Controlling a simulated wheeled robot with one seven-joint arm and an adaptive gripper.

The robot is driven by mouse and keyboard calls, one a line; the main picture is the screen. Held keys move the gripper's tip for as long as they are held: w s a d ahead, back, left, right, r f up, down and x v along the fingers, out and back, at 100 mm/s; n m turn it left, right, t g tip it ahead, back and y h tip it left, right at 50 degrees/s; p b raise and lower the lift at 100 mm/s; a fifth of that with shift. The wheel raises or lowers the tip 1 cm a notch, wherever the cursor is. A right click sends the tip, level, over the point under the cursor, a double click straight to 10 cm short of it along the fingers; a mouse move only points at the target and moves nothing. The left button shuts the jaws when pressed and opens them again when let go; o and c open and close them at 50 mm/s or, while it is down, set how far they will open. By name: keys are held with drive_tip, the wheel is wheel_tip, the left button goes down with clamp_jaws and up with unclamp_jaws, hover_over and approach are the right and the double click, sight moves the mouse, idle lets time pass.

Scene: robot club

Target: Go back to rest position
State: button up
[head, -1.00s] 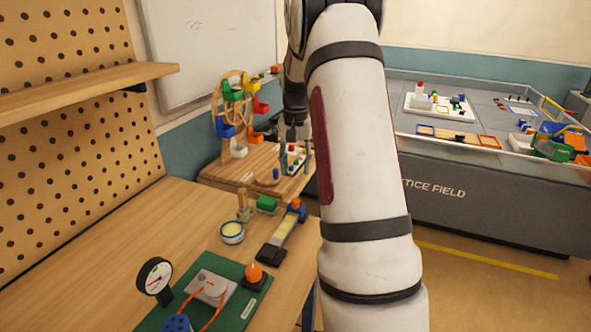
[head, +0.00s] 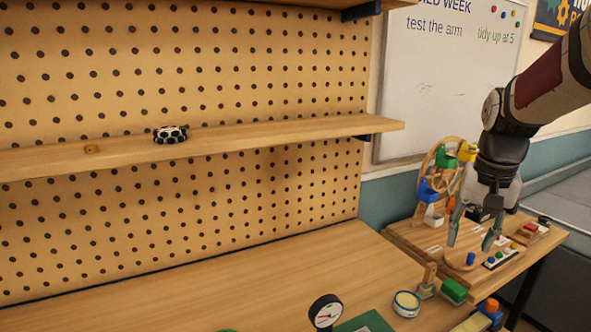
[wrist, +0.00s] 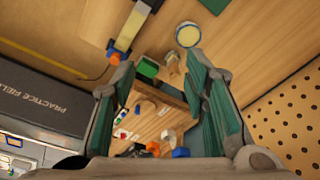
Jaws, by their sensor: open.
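My gripper (head: 472,235) is at the right of the head view, pointing down, its fingers spread apart with nothing between them. It hangs in front of and above a small wooden side table (head: 405,238) that holds a wooden wheel with coloured buckets (head: 437,172). In the wrist view my gripper (wrist: 165,90) shows two green-padded fingers standing wide apart. Between and beyond them appear the side table, a green block (wrist: 147,67) and a blue bucket (wrist: 180,152). No held object is visible.
The long workbench (head: 250,285) carries a round dial gauge (head: 325,310), a round tin (head: 406,303) and a green block (head: 454,290). A wooden shelf (head: 230,138) on the pegboard juts out above it, holding a black-and-white patterned object (head: 171,134). The practice field (wrist: 45,108) is nearby.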

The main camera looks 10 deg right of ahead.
drive_tip(key=s+a+r+n+t, duration=0.1)
drive_tip(key=s+a+n+t, duration=0.2)
drive_tip(key=s+a, duration=1.5)
drive_tip(key=shift+s+a+r+n+y, duration=0.35)
drive_tip(key=shift+s+n, duration=0.2)
drive_tip(key=shift+n, duration=1.55)
